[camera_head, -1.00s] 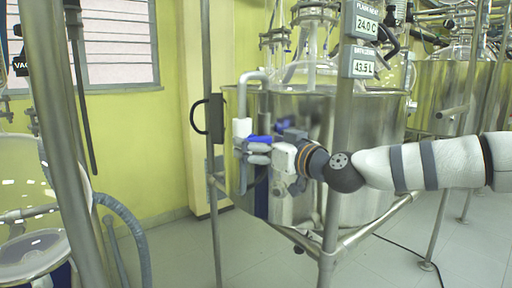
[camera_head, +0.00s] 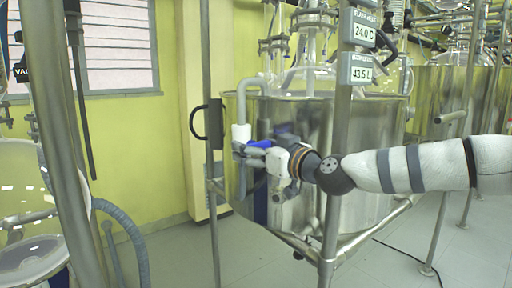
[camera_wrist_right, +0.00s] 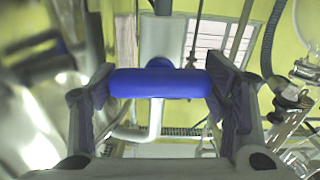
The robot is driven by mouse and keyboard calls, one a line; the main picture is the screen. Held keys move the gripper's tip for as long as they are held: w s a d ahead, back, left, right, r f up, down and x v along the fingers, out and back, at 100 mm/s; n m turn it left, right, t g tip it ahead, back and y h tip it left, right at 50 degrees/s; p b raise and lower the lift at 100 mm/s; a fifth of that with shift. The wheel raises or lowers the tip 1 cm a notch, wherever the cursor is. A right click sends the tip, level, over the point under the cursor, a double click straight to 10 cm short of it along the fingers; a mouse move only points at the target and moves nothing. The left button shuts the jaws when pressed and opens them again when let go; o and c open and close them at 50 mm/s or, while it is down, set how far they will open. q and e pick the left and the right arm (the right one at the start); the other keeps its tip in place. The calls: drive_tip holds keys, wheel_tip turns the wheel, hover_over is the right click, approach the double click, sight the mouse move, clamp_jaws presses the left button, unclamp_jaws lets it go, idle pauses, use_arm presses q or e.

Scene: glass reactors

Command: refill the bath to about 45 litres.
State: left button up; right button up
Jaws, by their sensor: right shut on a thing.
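The steel bath (camera_head: 300,150) stands in the middle of the head view, with glassware above it. A grey fill pipe bends over its left rim down to a white valve body (camera_head: 241,133). The valve's blue handle (camera_head: 259,144) sticks out to the right. My right gripper (camera_head: 256,154) is shut on the blue handle, which also lies across between the fingers in the right wrist view (camera_wrist_right: 160,83). The lower display (camera_head: 360,68) on the post reads 43.5 L. The upper display (camera_head: 364,29) reads 24.0 C. My left gripper is not in view.
A steel post (camera_head: 337,180) stands in front of the bath, close to my right arm. A thinner upright (camera_head: 209,150) stands left of the valve. Another reactor vessel (camera_head: 25,230) and a grey hose (camera_head: 130,235) are at the left. A second steel bath stands back right.

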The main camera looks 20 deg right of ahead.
drive_tip(key=n, duration=0.1)
drive_tip(key=n+p, duration=0.1)
drive_tip(key=n, duration=0.1)
drive_tip(key=shift+r, duration=0.25)
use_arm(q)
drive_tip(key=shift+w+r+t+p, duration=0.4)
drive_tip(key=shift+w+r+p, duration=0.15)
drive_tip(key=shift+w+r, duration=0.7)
use_arm(e)
drive_tip(key=shift+f+n, duration=0.15)
drive_tip(key=shift+n, duration=0.85)
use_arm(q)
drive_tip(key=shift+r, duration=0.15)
use_arm(e)
drive_tip(key=shift+f, duration=0.1)
drive_tip(key=o, duration=1.2)
drive_tip(key=shift+c, duration=0.2)
drive_tip(key=v, duration=1.2)
